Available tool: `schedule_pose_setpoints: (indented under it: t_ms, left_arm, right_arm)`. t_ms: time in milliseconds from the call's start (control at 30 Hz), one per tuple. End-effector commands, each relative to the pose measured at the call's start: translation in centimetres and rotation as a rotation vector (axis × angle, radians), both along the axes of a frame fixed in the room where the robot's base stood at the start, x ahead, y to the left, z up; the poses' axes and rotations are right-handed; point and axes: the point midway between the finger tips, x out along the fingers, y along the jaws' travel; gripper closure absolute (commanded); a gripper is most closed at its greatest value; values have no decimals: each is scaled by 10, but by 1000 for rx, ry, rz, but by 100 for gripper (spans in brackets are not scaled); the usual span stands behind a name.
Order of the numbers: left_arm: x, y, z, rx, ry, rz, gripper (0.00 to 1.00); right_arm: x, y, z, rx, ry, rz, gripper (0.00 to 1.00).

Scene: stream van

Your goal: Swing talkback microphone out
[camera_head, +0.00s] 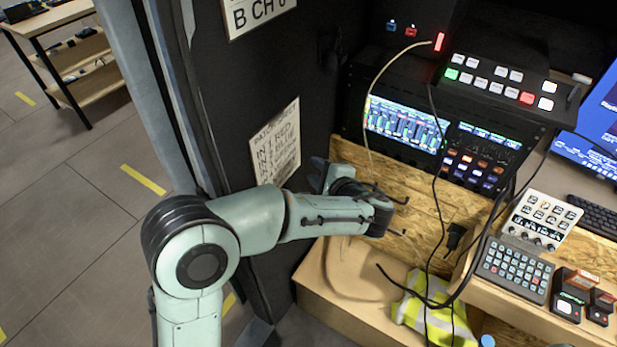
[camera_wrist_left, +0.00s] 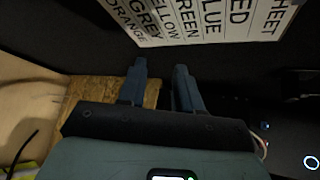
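My left arm reaches in from the left, and its gripper (camera_head: 322,172) is beside the black panel with the paper labels. In the left wrist view the two fingers (camera_wrist_left: 160,72) stand apart with a gap and nothing between them. A thick black curved stalk or cable (camera_head: 468,275) loops down from the rack side over the yellow vest, with a free end left of the vest. I cannot tell whether it is the talkback microphone. No microphone head is clearly visible. My right gripper is not in view.
A label sheet (camera_head: 275,140) hangs on the black panel (camera_head: 225,95), close to the gripper. A lit mixer screen (camera_head: 405,125), button panel (camera_head: 500,80), keypad (camera_head: 513,268) and yellow vest (camera_head: 432,315) are to the right. A thin pale cable (camera_head: 372,80) hangs before the rack. Open floor lies left.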

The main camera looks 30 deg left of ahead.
Motion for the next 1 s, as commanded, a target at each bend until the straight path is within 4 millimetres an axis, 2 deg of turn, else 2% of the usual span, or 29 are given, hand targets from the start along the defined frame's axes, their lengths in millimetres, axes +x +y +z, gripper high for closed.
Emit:
schedule_pose_setpoints:
  t_ms: [133, 433, 467, 533, 567, 600, 667, 833, 933, 1000]
  left_arm:
    - [-1, -1, -9, -5, 18, -13, 66]
    - [-2, -1, -10, -6, 21, -15, 66]
    - [-2, -1, -10, -6, 21, -15, 73]
    - [-3, 1, -11, -19, 20, -6, 96]
    - [-4, 3, -11, -37, 18, 5, 100]
    - [-7, 8, -13, -74, 15, 28, 100]
    - [-15, 17, -16, -165, 5, 84, 100]
    - [-48, 36, -24, -640, -93, 340, 100]
    - [-63, 32, -14, -973, -196, 498, 100]
    - [-69, 27, 2, -1208, -284, 599, 100]
  right_arm:
    - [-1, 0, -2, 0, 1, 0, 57]
    - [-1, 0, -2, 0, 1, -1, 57]
    - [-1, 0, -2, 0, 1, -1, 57]
    - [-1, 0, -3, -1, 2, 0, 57]
    - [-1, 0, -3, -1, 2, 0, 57]
    - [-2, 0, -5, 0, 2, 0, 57]
    - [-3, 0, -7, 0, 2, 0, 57]
    - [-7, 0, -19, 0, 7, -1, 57]
    - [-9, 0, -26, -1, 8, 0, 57]
    - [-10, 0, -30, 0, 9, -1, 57]
